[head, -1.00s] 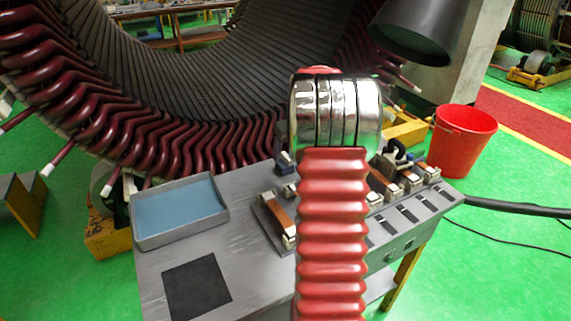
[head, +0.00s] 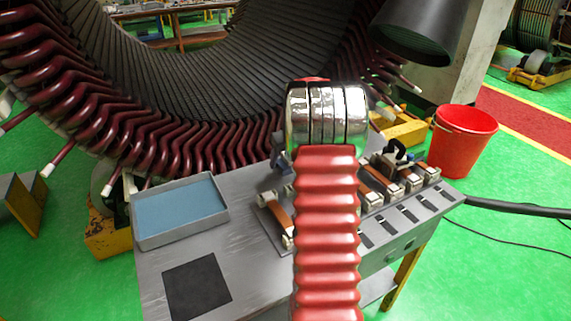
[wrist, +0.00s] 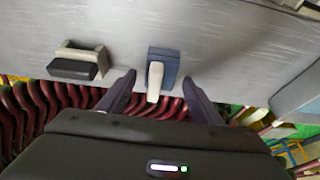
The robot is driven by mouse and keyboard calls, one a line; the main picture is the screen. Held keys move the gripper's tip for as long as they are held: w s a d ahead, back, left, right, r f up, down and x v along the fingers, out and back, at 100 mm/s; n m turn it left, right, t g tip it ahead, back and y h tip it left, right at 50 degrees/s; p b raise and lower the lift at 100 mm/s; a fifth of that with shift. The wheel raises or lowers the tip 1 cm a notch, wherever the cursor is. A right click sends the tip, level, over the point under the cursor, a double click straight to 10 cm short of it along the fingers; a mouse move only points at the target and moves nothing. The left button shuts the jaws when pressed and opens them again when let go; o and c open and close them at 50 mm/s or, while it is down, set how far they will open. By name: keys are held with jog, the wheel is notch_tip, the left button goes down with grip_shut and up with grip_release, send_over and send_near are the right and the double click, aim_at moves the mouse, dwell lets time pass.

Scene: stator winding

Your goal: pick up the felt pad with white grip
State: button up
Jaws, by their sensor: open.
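The felt pad with white grip shows in the wrist view as a blue block (wrist: 163,62) with a pale white grip (wrist: 155,82) on it, standing near the bench edge. My gripper (wrist: 159,77) is open, with one dark finger on each side of the white grip in that view and gaps on both sides. I cannot tell how far above the pad the fingertips are. In the head view my red-sleeved arm hides the gripper, and a small dark blue piece just left of the arm (head: 281,160) may be part of the pad.
A dark block with a beige holder (wrist: 75,62) stands left of the pad in the wrist view. The grey bench (head: 150,285) carries a blue-floored tray (head: 180,212), a black square (head: 197,286) and a row of copper-coloured pieces (head: 380,185). The stator coils (head: 150,145) rise behind.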

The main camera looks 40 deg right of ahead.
jog(key=shift+c, duration=0.6)
jog(key=c, duration=1.1)
jog(key=shift+c, duration=0.2)
notch_tip(320, 180, up, 10)
jog(key=shift+r, duration=0.1)
